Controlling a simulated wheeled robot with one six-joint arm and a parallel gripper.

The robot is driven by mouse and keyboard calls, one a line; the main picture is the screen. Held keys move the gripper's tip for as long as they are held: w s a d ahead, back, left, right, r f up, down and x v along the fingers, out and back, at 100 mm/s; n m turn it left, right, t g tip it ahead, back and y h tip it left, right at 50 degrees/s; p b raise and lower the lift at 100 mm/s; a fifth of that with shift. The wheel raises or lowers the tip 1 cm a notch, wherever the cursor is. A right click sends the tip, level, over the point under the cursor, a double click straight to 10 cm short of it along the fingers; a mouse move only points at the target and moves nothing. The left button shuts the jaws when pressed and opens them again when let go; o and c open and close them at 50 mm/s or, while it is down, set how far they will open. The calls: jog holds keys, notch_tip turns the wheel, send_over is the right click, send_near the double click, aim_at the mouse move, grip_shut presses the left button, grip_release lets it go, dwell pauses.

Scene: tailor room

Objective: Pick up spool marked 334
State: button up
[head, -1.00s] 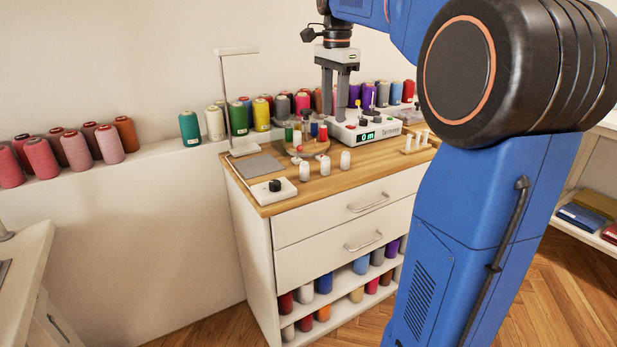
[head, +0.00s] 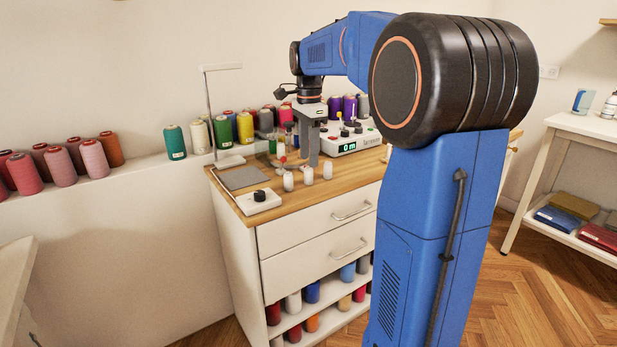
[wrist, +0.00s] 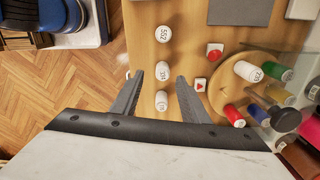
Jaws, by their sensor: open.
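Three small white spools stand in a row on the wooden cabinet top. In the head view they are the left spool (head: 288,181), the middle spool (head: 308,175) and the right spool (head: 328,170). In the wrist view the far one reads about 552 (wrist: 164,34). The labels of the middle one (wrist: 163,71) and near one (wrist: 161,101) are too small to read surely, so I cannot tell which is 334. My gripper (head: 309,160) points down, open and empty, above the row. In the wrist view its fingertips (wrist: 159,80) lie either side of the middle spool.
A round wooden tray (wrist: 222,97) with coloured spools and a white one stands right of the row in the wrist view. A dial box (head: 259,202) and a device with a green display (head: 351,143) flank the row. Thread cones line the wall.

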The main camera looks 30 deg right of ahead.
aim_at(309, 171)
jog(key=shift+w+d+f, duration=0.15)
jog(key=shift+f, duration=1.45)
jog(key=shift+w+d+f, duration=0.1)
jog(key=shift+f, duration=1.5)
grip_shut()
